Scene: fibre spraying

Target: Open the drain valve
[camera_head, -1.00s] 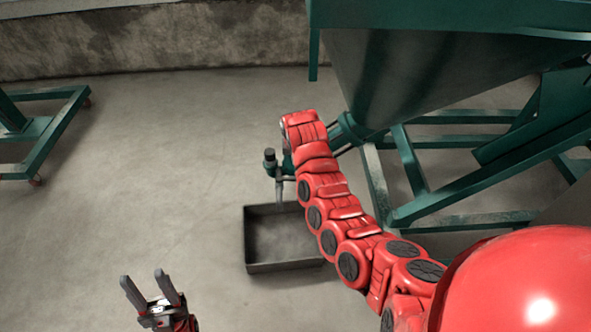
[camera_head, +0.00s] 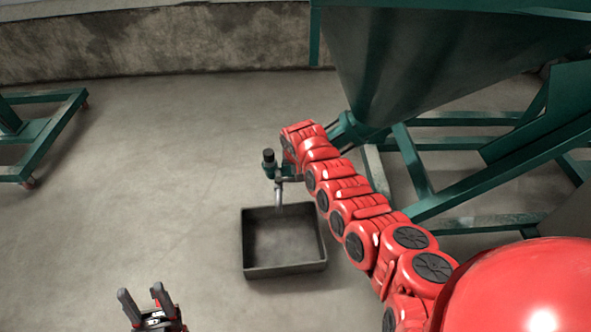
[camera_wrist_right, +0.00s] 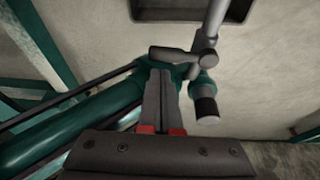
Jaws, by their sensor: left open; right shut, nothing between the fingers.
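The drain valve (camera_head: 269,164) is on a green pipe below the hopper, with a dark cap and a grey spout over a tray (camera_head: 247,240). In the right wrist view the valve (camera_wrist_right: 206,102) shows its black cap. A dark grey piece (camera_wrist_right: 166,53), perhaps its lever, points left from the spout joint. My right gripper (camera_wrist_right: 160,76) is shut and empty, its tips close to this piece and the green body; contact cannot be told. My arm hides that gripper in the head view. My left gripper (camera_head: 140,294) is open and empty, low at the left.
The green hopper (camera_head: 415,60) and its frame (camera_head: 480,220) stand at the right, close to my right arm. Another green frame (camera_head: 45,130) stands at the far left. A concrete wall (camera_head: 160,40) runs along the back.

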